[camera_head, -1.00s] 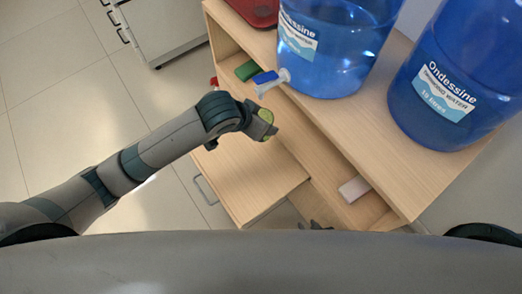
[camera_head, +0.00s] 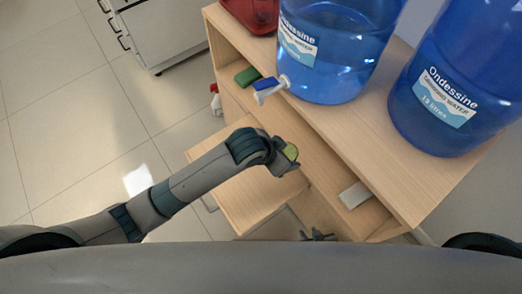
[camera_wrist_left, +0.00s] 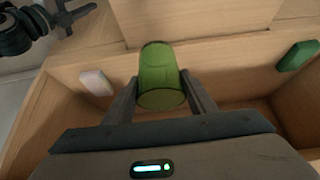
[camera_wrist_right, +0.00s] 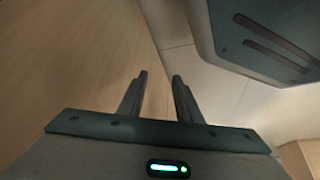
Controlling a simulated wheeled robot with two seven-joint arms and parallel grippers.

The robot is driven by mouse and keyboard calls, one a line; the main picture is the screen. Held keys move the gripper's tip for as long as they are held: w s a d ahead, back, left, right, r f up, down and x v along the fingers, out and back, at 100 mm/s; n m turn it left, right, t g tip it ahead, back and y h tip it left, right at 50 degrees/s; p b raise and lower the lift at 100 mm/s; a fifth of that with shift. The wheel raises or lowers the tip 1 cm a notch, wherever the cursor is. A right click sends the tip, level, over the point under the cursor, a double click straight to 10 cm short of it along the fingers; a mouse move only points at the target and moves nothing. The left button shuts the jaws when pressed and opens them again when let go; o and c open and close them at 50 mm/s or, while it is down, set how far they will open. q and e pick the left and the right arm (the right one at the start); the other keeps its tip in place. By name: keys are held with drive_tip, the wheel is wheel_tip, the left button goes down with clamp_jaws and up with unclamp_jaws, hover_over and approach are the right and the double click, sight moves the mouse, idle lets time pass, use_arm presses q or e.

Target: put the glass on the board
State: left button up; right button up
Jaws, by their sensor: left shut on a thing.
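A green translucent glass (camera_wrist_left: 161,78) is held between the fingers of my left gripper (camera_wrist_left: 160,82), which is shut on it. In the head view the left gripper (camera_head: 284,158) and the glass's light green end (camera_head: 291,152) are over the wooden unit's lower shelf. My right gripper (camera_head: 318,236) shows at the bottom of the head view, mostly hidden by my body. In the right wrist view its fingers (camera_wrist_right: 160,78) are apart with nothing between them. I cannot tell which wooden surface is the board.
Two blue water bottles (camera_head: 335,75) (camera_head: 447,105) stand on the wooden top (camera_head: 385,150), one with a tap (camera_head: 270,90). A green block (camera_head: 247,76) and a pale block (camera_head: 354,195) lie on the lower shelf. A red thing (camera_head: 252,14) sits at the back.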

use_arm(q)
drive_tip(key=w+a+f, duration=0.6)
drive_tip(key=w+a, duration=0.1)
drive_tip(key=shift+w, duration=0.35)
drive_tip(key=shift+a+f, duration=0.1)
drive_tip(key=shift+f, duration=0.15)
drive_tip(key=shift+f, duration=1.85)
drive_tip(key=shift+f, duration=0.1)
drive_tip(key=o, duration=1.2)
drive_tip(key=shift+c, duration=0.2)
drive_tip(key=v, duration=1.2)
drive_tip(key=shift+p, duration=0.4)
